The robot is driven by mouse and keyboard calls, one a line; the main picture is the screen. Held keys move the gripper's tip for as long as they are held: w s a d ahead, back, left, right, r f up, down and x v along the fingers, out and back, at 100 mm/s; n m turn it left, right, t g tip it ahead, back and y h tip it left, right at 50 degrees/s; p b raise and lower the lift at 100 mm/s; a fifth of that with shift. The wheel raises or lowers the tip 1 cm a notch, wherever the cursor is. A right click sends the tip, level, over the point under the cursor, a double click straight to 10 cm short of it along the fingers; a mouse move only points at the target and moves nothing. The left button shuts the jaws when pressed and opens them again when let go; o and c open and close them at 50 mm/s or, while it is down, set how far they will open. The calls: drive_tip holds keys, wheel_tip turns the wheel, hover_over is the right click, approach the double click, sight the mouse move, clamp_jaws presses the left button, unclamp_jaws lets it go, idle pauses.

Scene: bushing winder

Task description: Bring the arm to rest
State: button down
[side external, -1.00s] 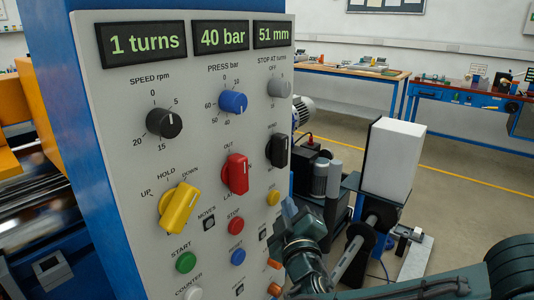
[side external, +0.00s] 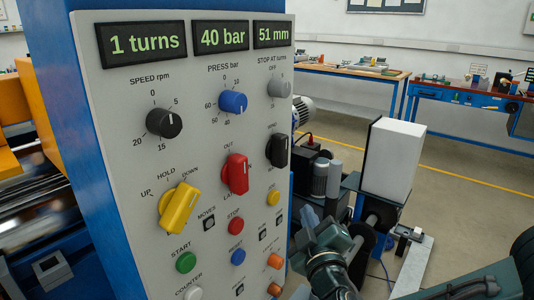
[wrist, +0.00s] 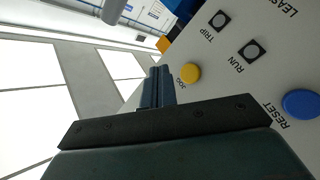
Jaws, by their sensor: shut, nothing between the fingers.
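My gripper (side external: 309,214) is in front of the lower right edge of the control panel (side external: 140,100), with no contact visible in the side view. In the wrist view its fingers (wrist: 157,86) are together with nothing between them. The yellow JOG button (wrist: 190,73) and blue RESET button (wrist: 300,104) show beyond the fingers. The panel displays read 1 turns (side external: 141,43), 40 bar (side external: 221,37) and 51 mm (side external: 272,34). The yellow lever knob (side external: 179,208) and red knob (side external: 236,174) are on the panel, left of my gripper.
A white box-shaped unit (side external: 393,157) and dark machine parts stand close behind and right of my gripper. Workbenches (side external: 352,71) stand at the back wall. The floor (side external: 480,190) at the right is largely open. Machinery with orange parts (side external: 35,100) lies left of the panel.

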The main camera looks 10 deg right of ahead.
drive_tip(key=shift+d, duration=0.1)
idle(0.3)
drive_tip(key=w+d+r+m+g+h, duration=0.1)
drive_tip(key=d+r+m+g+h, duration=0.15)
drive_tip(key=d, duration=0.45)
drive_tip(key=w+d+r+m+g+h, duration=0.1)
drive_tip(key=d+r+m, duration=0.25)
drive_tip(key=d, duration=0.35)
drive_tip(key=s+d+r+m+g, duration=0.2)
drive_tip(key=s+d+r, duration=0.15)
drive_tip(key=d, duration=0.35)
drive_tip(key=s+d+r+m+g, duration=0.1)
drive_tip(key=s+d+r+g, duration=0.1)
drive_tip(key=s+d, duration=0.3)
drive_tip(key=s+d+g+y, duration=0.2)
drive_tip(key=s+d, duration=0.2)
drive_tip(key=s, duration=1)
drive_tip(key=s+d+f+g+y, duration=0.1)
drive_tip(key=s+d, duration=0.4)
drive_tip(key=s, duration=1)
drive_tip(key=g+y, duration=0.1)
drive_tip(key=g, duration=0.1)
drive_tip(key=shift+f+m+g, duration=0.3)
drive_tip(key=shift+g, duration=0.05)
